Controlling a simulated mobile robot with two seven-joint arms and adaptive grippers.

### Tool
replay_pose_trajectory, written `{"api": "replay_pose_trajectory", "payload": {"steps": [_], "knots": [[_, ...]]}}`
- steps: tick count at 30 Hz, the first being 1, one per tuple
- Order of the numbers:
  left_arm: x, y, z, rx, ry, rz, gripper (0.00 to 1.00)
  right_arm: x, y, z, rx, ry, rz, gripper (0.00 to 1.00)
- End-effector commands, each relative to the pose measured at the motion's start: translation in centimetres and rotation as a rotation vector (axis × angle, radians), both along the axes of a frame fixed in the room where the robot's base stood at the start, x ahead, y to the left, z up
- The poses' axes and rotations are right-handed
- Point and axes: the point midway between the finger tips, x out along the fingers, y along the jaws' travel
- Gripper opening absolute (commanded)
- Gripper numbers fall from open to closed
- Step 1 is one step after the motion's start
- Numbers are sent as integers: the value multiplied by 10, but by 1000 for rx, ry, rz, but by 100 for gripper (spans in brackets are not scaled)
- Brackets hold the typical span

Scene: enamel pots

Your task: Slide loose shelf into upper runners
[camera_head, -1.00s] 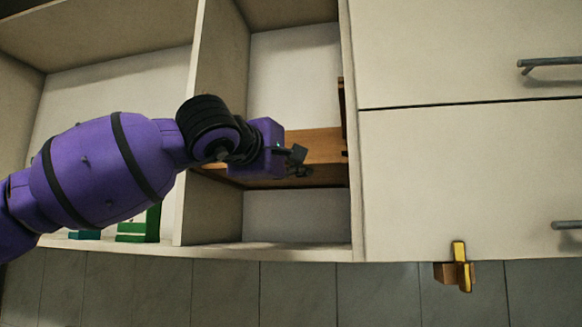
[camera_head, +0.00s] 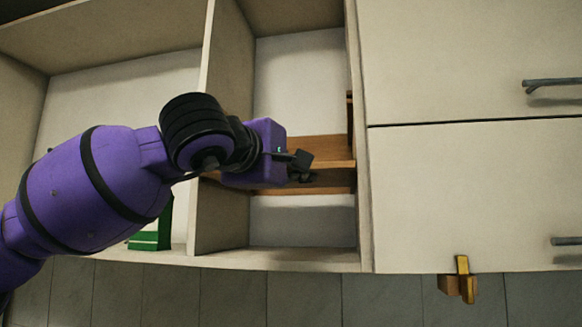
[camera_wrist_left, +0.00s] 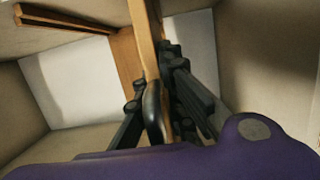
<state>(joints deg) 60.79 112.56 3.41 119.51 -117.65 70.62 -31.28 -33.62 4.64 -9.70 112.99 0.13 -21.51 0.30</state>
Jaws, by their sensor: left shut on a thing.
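The loose shelf (camera_head: 325,148) is a wooden board at the narrow open bay of the wall cabinet, at about mid-height. My left gripper (camera_head: 302,166) is shut on its front edge. In the left wrist view the dark fingers (camera_wrist_left: 158,95) lie on both sides of the board (camera_wrist_left: 146,42), which looks nearly edge-on. My purple gripper body hides the shelf's left part in the head view. A brown runner (camera_head: 349,118) shows on the bay's right wall, above the shelf. A brown rail (camera_wrist_left: 65,20) also shows in the left wrist view. My right gripper is not in view.
The bay's left upright (camera_head: 223,210) stands close behind my left wrist. Closed cabinet fronts (camera_head: 465,195) with bar handles lie to the right. A green box (camera_head: 152,234) stands in the left bay. A yellow-brown piece (camera_head: 462,281) is at the cabinet's lower edge.

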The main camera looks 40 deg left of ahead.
Motion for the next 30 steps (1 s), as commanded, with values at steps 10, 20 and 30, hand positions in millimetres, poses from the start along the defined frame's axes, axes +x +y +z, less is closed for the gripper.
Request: {"api": "replay_pose_trajectory", "payload": {"steps": [10,20,30], "knots": [[-25,-13,3,0,-6,-2,0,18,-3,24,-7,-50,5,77],[-46,-25,2,2,-3,-1,0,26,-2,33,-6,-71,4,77],[-70,-39,3,1,-6,-1,0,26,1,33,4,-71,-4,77]]}}
